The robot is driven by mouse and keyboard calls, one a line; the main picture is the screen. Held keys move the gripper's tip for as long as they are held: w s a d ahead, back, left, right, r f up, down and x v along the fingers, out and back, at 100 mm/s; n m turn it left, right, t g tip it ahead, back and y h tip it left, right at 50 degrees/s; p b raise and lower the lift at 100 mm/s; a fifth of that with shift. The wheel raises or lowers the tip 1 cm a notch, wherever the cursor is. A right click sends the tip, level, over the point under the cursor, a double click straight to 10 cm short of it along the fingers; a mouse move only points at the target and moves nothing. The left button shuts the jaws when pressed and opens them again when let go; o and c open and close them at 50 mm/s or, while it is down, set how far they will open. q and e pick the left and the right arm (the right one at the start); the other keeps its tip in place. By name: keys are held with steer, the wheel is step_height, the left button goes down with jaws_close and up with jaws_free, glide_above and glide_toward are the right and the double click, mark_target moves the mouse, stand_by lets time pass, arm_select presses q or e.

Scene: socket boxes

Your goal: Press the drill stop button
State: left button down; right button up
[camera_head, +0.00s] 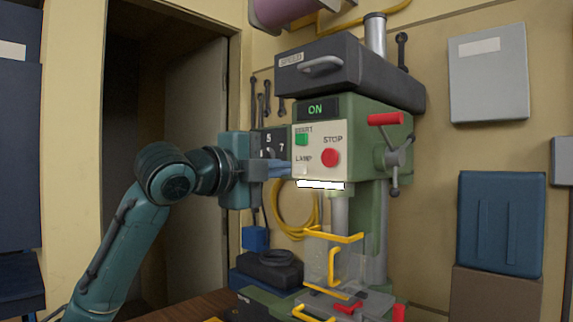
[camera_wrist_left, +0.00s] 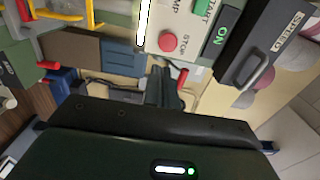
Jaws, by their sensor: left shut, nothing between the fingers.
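The green drill press (camera_head: 362,135) stands ahead with its display (camera_head: 317,110) lit "ON". Its pale front panel carries the round red stop button (camera_head: 330,157), right of and below the green start button (camera_head: 301,139). In the wrist view the stop button (camera_wrist_left: 168,41) is in clear sight, beyond the fingertips. My left gripper (camera_head: 286,168) is shut and empty, left of the stop button and near the panel's left edge. The wrist view shows its dark fingers (camera_wrist_left: 160,78) together, apart from the button. My right gripper is not in view.
A red-knobbed handle (camera_head: 386,119) sticks out on the drill's right side. A lit white lamp bar (camera_head: 321,184) is under the panel. Below are a clear guard with yellow edges (camera_head: 333,237) and the drill base. A blue bin (camera_head: 501,222) stands at the right.

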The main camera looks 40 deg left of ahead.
mark_target(329, 166)
arm_select(q)
steer(key=w+p, duration=0.1)
steer(key=w, duration=0.2)
steer(key=w+p, duration=0.1)
steer(key=w, duration=0.3)
steer(key=w+d+p, duration=0.1)
steer(key=w, duration=0.3)
steer(key=shift+r+p, duration=0.15)
steer(key=shift+p, duration=0.15)
steer(key=shift+w, duration=0.5)
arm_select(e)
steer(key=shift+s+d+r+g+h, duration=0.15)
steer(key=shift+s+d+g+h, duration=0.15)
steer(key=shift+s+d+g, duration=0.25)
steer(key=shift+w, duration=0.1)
